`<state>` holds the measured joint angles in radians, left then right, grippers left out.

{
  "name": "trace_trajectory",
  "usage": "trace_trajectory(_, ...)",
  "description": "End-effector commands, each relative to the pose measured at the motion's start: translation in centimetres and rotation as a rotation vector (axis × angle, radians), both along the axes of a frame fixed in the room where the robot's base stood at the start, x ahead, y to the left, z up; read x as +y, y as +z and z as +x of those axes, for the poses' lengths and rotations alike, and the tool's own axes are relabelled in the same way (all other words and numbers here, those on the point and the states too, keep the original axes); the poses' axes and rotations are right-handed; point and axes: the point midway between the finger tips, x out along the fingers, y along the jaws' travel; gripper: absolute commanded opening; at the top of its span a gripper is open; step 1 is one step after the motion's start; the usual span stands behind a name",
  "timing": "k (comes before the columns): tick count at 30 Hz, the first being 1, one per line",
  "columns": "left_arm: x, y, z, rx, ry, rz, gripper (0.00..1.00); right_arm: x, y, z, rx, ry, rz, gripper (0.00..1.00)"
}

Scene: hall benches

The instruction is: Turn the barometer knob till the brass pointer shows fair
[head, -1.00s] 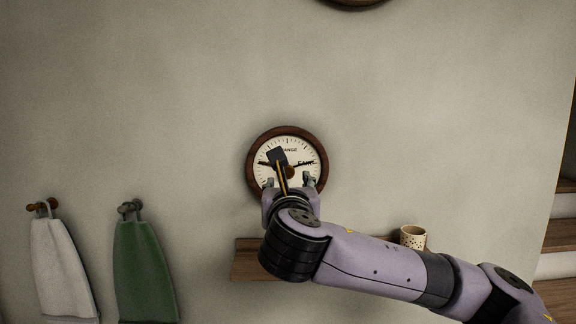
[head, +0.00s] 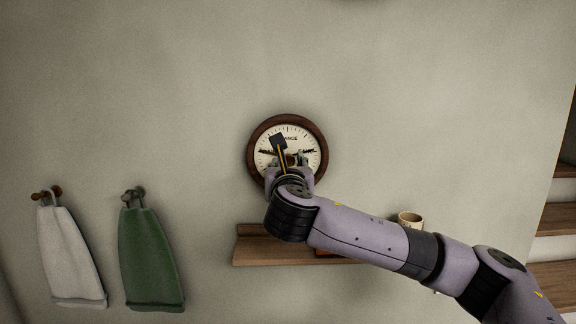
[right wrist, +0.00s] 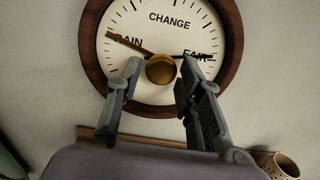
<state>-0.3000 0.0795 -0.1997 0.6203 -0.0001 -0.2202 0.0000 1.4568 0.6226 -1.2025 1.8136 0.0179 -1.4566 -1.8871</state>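The round barometer (head: 254,170) hangs on the wall, with a dark wooden rim and a cream dial. In the right wrist view its dial (right wrist: 168,38) reads RAIN at left, CHANGE at top and FAIR at right. The brass pointer (right wrist: 127,43) points at RAIN; a thin black hand (right wrist: 198,57) lies across FAIR. The round brass knob (right wrist: 161,69) is at the dial's centre. My right gripper (right wrist: 159,72) is open, one finger on each side of the knob, with a visible gap on both sides. In the head view the right gripper (head: 288,164) covers the dial's lower part. My left gripper is out of view.
A wooden shelf (head: 262,257) runs below the barometer, with a speckled cup (head: 410,219) at its right and a reddish thing mostly hidden by my arm. White (head: 72,258) and green (head: 150,262) towels hang at left. Stairs (head: 556,217) are at far right.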

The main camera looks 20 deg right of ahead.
Motion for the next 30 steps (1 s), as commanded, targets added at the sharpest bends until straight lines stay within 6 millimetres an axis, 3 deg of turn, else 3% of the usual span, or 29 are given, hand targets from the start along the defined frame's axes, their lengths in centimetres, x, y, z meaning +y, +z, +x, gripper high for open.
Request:
trace_trajectory(14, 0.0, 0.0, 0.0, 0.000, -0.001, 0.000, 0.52, 0.0, 0.0, 0.0, 0.000, 0.000, 0.000, 0.00)
trace_trajectory(23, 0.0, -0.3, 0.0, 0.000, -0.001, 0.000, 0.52, 0.1, -0.1, 0.0, -0.008, 0.001, 0.027, 0.00)
trace_trajectory(30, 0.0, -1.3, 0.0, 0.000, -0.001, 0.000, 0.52, 0.1, -0.3, 0.0, -0.041, 0.001, 0.143, 0.00)
